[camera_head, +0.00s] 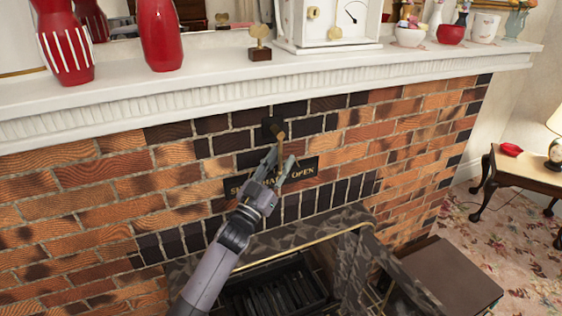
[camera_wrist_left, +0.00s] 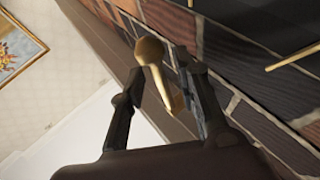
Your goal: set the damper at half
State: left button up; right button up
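The damper's brass lever (camera_head: 281,132) comes out of a dark mount (camera_head: 269,126) on the brick chimney front and points roughly downward. Below it is a dark plate (camera_head: 312,171) with gold lettering; "OPEN" shows at its right, and my gripper covers part of the rest. My left gripper (camera_head: 281,160) reaches up in front of the plate, with its fingers just below the lever's mount. In the left wrist view the lever (camera_wrist_left: 151,55) lies between the two fingers (camera_wrist_left: 160,68), which stand apart with a gap showing beside it. My right gripper is not in view.
A stone fireplace surround with brass trim (camera_head: 300,249) lies below. A side table (camera_head: 520,172) stands right.

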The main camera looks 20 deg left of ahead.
pick_arm(q)
jog(key=v, duration=1.1)
jog(key=shift+s, duration=0.3)
jog(key=shift+f, duration=0.1)
